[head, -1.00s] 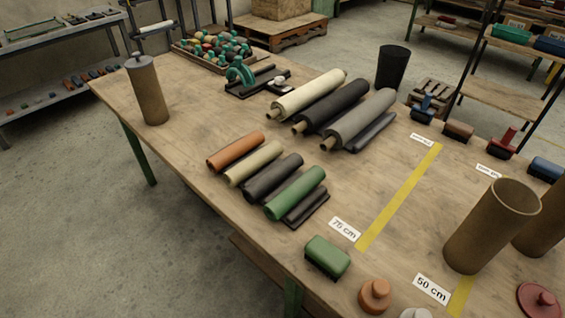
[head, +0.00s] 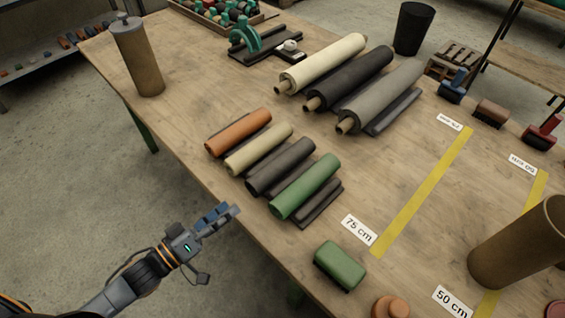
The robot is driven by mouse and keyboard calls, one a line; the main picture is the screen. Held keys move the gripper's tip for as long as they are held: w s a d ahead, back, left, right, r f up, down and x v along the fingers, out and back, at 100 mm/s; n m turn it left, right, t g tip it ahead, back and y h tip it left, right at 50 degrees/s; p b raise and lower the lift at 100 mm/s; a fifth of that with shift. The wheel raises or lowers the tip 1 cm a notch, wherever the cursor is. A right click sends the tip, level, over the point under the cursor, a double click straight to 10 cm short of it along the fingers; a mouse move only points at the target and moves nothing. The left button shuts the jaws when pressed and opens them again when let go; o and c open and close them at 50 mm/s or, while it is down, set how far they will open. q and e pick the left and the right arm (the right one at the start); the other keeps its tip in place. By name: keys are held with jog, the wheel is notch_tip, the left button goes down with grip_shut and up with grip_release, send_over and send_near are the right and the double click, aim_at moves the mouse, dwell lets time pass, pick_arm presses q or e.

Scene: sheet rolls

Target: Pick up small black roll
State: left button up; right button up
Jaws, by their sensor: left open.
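The small black roll (head: 280,167) lies on the table among the short rolls, between a cream roll (head: 258,149) and a green roll (head: 305,186). An orange roll (head: 238,132) lies at the left end of this row. My left gripper (head: 222,215) is open and empty, off the front edge of the table, below and to the left of the small black roll and apart from it. My right gripper is not in view.
Behind lie longer rolls in cream (head: 322,63), black (head: 349,78) and grey (head: 381,96). A green block (head: 340,265) sits near the front edge. A brown tube (head: 139,58) stands at the far left. Bare table lies left of the short rolls.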

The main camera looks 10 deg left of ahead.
aim_at(251, 189)
pick_arm(q)
jog(key=x, duration=0.8)
jog(key=shift+w+f+p, duration=0.1)
jog(key=shift+p, duration=0.3)
jog(key=c, duration=1.3)
grip_shut()
